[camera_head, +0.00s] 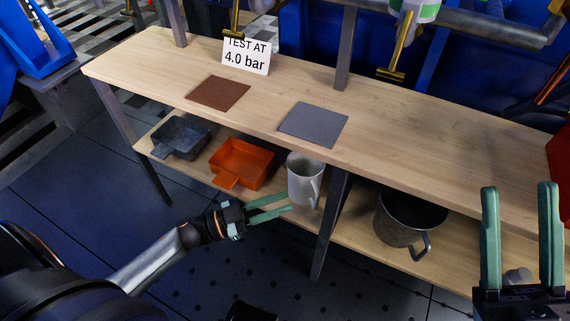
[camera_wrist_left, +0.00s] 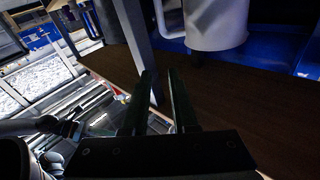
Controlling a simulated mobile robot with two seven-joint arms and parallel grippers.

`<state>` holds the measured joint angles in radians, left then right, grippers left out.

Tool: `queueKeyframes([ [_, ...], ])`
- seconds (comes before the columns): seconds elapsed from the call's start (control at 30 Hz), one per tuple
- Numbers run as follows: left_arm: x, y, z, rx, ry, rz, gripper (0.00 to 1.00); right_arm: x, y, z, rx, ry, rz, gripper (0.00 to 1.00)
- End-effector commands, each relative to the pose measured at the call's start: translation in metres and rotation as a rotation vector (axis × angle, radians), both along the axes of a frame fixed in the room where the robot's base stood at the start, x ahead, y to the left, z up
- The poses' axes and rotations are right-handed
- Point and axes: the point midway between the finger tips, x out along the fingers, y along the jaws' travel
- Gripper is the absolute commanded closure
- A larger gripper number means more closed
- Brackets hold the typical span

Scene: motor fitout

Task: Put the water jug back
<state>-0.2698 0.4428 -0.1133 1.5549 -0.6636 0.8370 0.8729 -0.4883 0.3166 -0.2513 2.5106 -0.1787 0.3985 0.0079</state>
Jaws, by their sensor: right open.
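A white jug (camera_head: 302,178) with a handle on its right side stands upright on the lower shelf, close to the middle leg. The left wrist view shows a white vessel with a handle (camera_wrist_left: 215,28) at the upper right, beyond the fingers. My left gripper (camera_head: 290,201) is open, with green fingers apart and nothing between them, just left of the jug's lower part. Contact with it cannot be told. In the left wrist view the fingertips (camera_wrist_left: 160,74) are apart and empty. My right gripper (camera_head: 519,188) is open and empty at the right, in front of the bench.
The lower shelf also holds a grey tray (camera_head: 182,135), an orange tray (camera_head: 241,161) and a dark metal pot (camera_head: 408,222). The wooden bench top (camera_head: 420,130) carries a brown mat (camera_head: 218,93), a grey mat (camera_head: 313,124) and a sign (camera_head: 246,57). A middle leg (camera_head: 329,225) stands beside the jug.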

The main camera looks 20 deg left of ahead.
Motion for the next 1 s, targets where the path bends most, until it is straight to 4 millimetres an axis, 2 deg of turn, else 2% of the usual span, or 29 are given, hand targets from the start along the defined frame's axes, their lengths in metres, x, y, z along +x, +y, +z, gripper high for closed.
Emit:
queueKeyframes([
  [0.03,-0.002,-0.016,0.028,-0.018,-0.079,0.01,0.74,0.0,0.0,0.0,0.001,0.0,-0.001,0.5],
  [0.1,-0.008,-0.035,0.071,-0.039,-0.195,0.041,0.74,0.0,0.0,0.0,0.001,-0.001,0.0,0.5],
  [0.17,-0.015,-0.048,0.109,-0.06,-0.288,0.076,0.74,0.0,0.0,0.0,0.001,-0.001,-0.002,0.5],
  [0.2,-0.021,-0.055,0.135,-0.077,-0.345,0.103,0.74,0.0,0.0,0.0,0.001,-0.001,-0.002,0.5],
  [0.3,-0.039,-0.067,0.197,-0.119,-0.467,0.172,0.74,0.0,0.0,0.0,0.003,-0.001,-0.003,0.5],
  [0.4,-0.06,-0.07,0.25,-0.155,-0.558,0.236,0.74,0.0,0.0,0.0,0.003,-0.001,-0.003,0.5],
  [0.5,-0.077,-0.069,0.288,-0.182,-0.615,0.287,0.74,0.0,0.0,0.0,0.003,-0.001,-0.003,0.5],
  [0.6,-0.088,-0.067,0.31,-0.196,-0.647,0.318,0.74,0.0,0.0,0.0,0.003,-0.001,-0.003,0.5],
  [0.7,-0.093,-0.066,0.32,-0.201,-0.661,0.334,0.74,0.0,0.0,0.0,0.002,-0.003,-0.003,0.5],
  [1.0,-0.094,-0.066,0.322,-0.201,-0.665,0.335,0.74,0.0,0.0,0.001,0.003,-0.002,-0.003,0.5],
])
